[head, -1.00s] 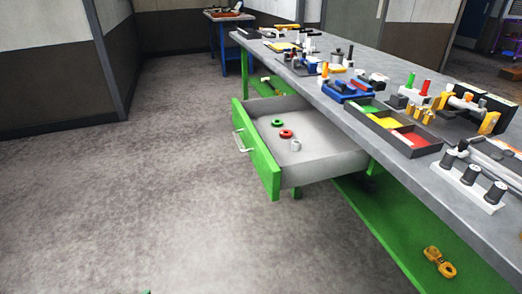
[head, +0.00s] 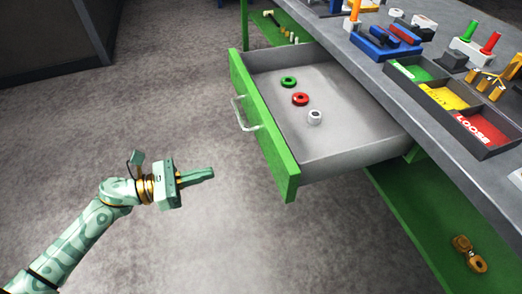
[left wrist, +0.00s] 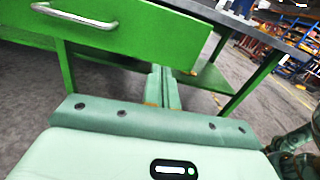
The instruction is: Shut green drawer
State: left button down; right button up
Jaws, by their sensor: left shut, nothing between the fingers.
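The green drawer (head: 268,136) stands open, pulled out from under the grey workbench. Its green front with a silver handle (head: 243,114) faces left. A green ring, a red ring (head: 300,99) and a small white piece (head: 314,117) lie on its grey floor. In the left wrist view the green front (left wrist: 130,25) is ahead, with its handle at upper left. My left gripper (head: 212,173) is shut and empty, apart from the drawer front, to the left of its lower near end. In the left wrist view its fingers (left wrist: 162,75) show closed together. My right gripper is not in view.
On the workbench (head: 405,100) stand a three-part tray (head: 466,125) in green, yellow and red, a blue fixture (head: 385,45) and other parts. A yellow part (head: 468,254) lies on the green lower shelf. The floor left of the drawer is clear.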

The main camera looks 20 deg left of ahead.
pick_arm(q)
send_near(272, 157)
jog(key=shift+m, duration=0.4)
jog(key=b+x, duration=0.1)
jog(key=x, duration=0.6)
jog(key=shift+w+a+f, duration=0.1)
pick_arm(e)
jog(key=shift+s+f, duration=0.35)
